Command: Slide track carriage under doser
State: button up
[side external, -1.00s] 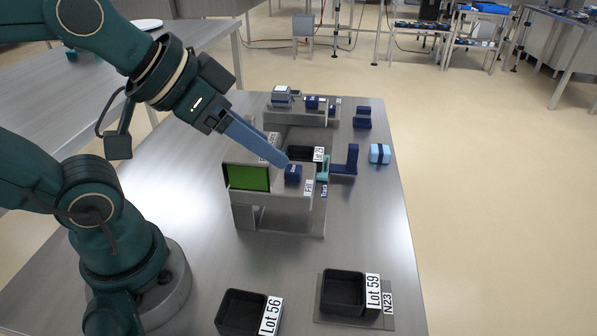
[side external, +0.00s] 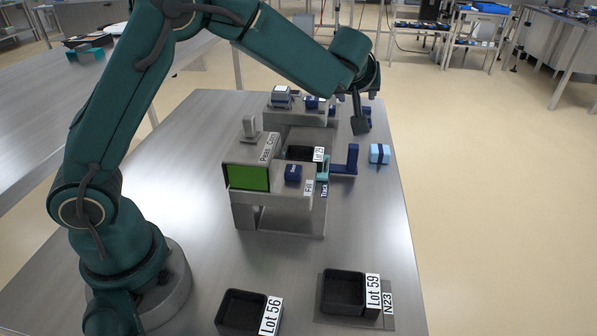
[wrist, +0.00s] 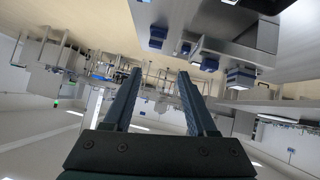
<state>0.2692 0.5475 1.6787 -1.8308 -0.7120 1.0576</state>
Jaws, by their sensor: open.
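The tray sealer's track section carries a "Track" label (side external: 324,190) at its right end, with a teal part (side external: 322,171) just above it. A black tray (side external: 300,153) sits in the machine behind the "Fill" label (side external: 309,188). I cannot tell for sure which part is the carriage. A dark blue L-shaped piece (side external: 351,160) stands just right of the teal part. My gripper (side external: 361,128) hangs above the table's back right, in front of a dark blue block it partly hides. In the wrist view my gripper (wrist: 160,74) is open with nothing between its fingers.
A light blue box with a dark band (side external: 380,154) stands near the table's right edge. A green screen (side external: 248,178) faces front. A dark blue block (side external: 293,173) sits on the machine. Black bins, Lot 56 (side external: 224,318) and Lot 59 (side external: 326,296), stand in front. A rear shelf (side external: 284,117) holds small items.

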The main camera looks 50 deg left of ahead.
aim_at(354, 148)
jog(key=f, duration=0.3)
jog(key=d+f+g, duration=0.1)
jog(key=f, duration=0.3)
jog(key=s+d+f+g, duration=0.1)
jog(key=f, duration=0.2)
jog(key=shift+s+f+m, duration=0.1)
jog(key=shift+f+m, duration=0.2)
jog(key=shift+f, duration=0.1)
jog(key=shift+x, duration=2.3)
grip_shut()
